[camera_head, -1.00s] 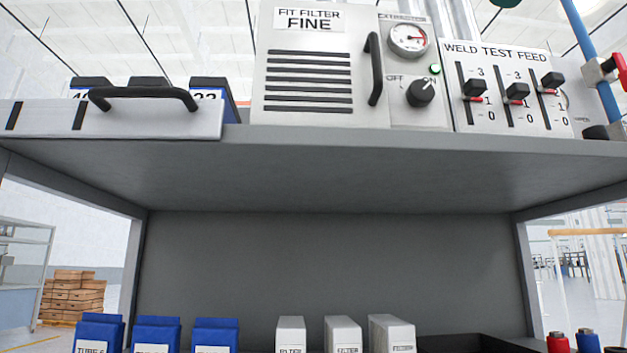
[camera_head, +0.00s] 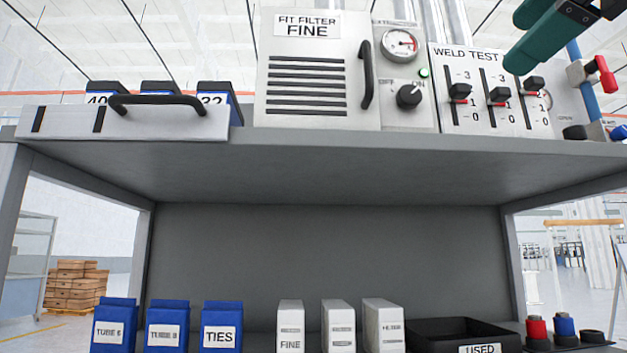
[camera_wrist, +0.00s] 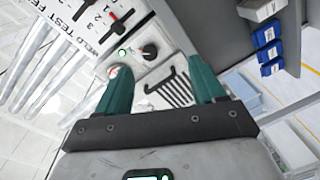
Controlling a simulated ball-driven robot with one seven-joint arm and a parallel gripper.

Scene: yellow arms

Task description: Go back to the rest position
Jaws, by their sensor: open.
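My gripper (camera_wrist: 160,95) shows in the wrist view, with its two green fingers spread apart and nothing between them. Beyond the fingers are the extractor panel and the slotted filter cover. In the head view, part of my green gripper (camera_head: 548,38) enters at the top right, in front of the upper right of the weld test panel (camera_head: 488,92).
The filter unit (camera_head: 312,100) and a drawer with a black handle (camera_head: 158,103) sit on the upper shelf (camera_head: 300,150). Blue boxes (camera_head: 168,325), white boxes (camera_head: 338,325) and a black tray (camera_head: 465,330) stand below. A red-handled valve (camera_head: 605,78) is at the right.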

